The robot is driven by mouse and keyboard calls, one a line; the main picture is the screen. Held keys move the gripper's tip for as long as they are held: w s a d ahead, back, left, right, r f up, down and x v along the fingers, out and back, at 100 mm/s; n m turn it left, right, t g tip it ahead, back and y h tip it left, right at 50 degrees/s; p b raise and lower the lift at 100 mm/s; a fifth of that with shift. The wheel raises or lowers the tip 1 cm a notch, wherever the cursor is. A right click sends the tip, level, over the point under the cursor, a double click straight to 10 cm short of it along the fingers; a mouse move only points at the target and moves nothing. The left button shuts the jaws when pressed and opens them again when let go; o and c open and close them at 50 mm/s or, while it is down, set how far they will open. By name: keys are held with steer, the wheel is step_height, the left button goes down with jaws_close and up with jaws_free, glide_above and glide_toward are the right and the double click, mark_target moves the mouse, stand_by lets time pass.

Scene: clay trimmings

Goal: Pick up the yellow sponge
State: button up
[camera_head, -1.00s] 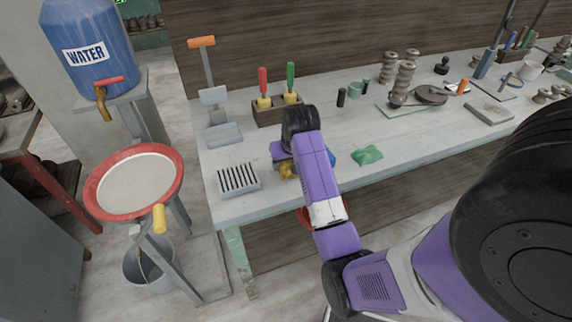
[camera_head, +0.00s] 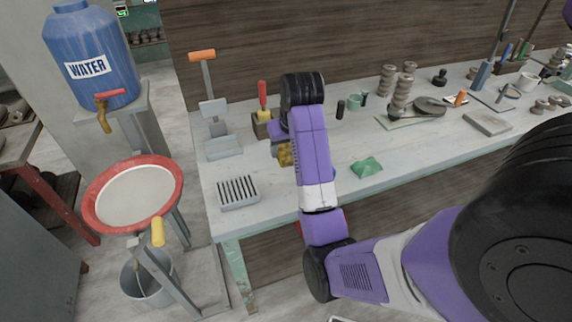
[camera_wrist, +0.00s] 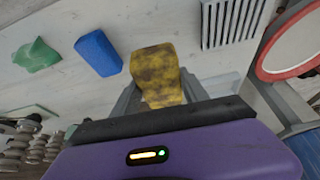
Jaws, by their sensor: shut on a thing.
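The yellow sponge (camera_wrist: 158,75), mottled with dark stains, is between the fingers of my gripper (camera_wrist: 165,90) in the wrist view. The gripper is shut on it. In the head view a part of the sponge (camera_head: 285,154) shows to the left of my purple arm, over the workbench (camera_head: 270,197). My arm hides the rest of it there, and I cannot tell how far it is above the bench top.
A blue block (camera_wrist: 98,53) and a green crumpled piece (camera_head: 366,167) lie near the gripper. A slotted grey rack (camera_head: 238,192) stands at the bench's left front. A tool holder (camera_head: 262,126) stands behind. A red-rimmed sieve (camera_head: 133,193) is left of the bench.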

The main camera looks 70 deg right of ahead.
mark_target(285, 146)
step_height(285, 146, up, 9)
steer(key=p, duration=0.8)
steer(key=shift+r, duration=0.1)
steer(key=o, duration=0.8)
steer(key=shift+c, duration=0.2)
steer(key=c, duration=0.6)
steer(key=shift+w, duration=0.1)
